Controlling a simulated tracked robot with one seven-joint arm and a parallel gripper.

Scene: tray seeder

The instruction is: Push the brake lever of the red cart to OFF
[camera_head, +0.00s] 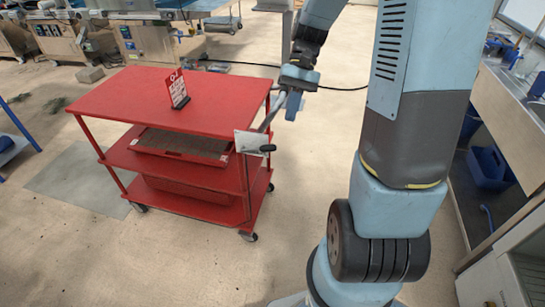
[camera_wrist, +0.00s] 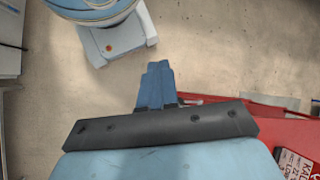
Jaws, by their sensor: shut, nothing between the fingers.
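The red cart (camera_head: 215,95) stands left of my arm, with a flat top and shelves below. A pale plate (camera_head: 246,141) is fixed at its near right corner. The brake lever's black grip (camera_head: 267,148) sticks out to the right at that plate. The OFF and ON marks are not readable. My gripper (camera_head: 292,112) is shut and empty, fingers pointing down, above and right of the lever and apart from its grip. In the wrist view the blue fingers (camera_wrist: 156,82) are together; the red cart (camera_wrist: 292,130) shows at the lower right.
A red sign (camera_head: 178,90) stands on the cart top. A tray (camera_head: 182,146) lies on the middle shelf. A bench with a sink (camera_head: 510,115) runs along the right. Bare floor lies in front of the cart and between it and my base.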

